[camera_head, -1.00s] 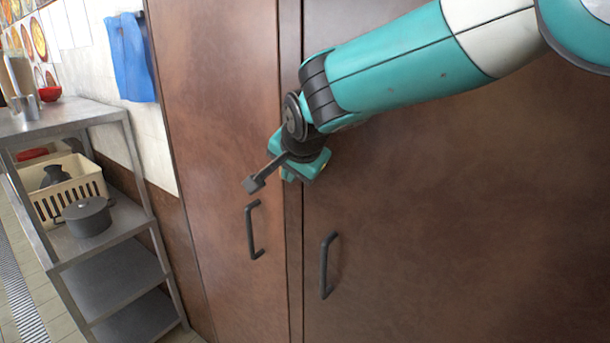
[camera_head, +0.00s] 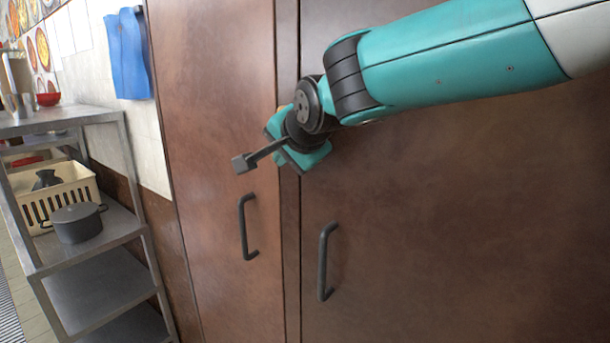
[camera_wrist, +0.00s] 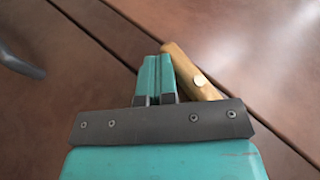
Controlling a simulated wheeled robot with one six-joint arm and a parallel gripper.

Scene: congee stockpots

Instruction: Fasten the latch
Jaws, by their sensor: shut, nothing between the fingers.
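The latch (camera_wrist: 188,66) is a tan bar with a pale round pin, lying on the doors by the dark seam in the wrist view. Its lower end is hidden behind my gripper's mount. My gripper (camera_wrist: 158,60) is shut and empty, its teal fingers side by side. In the picture the fingertips are just left of the bar; I cannot tell if they touch it. In the head view my gripper (camera_head: 277,128) is up against the doors at the seam, above the handles, and hides most of the latch.
The left door (camera_head: 222,120) and right door (camera_head: 450,220) appear closed. Dark handles stick out from the left door (camera_head: 243,228) and right door (camera_head: 324,262). A metal shelf (camera_head: 95,280) with a grey pot (camera_head: 78,224) and a cream crate (camera_head: 60,195) stands at left.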

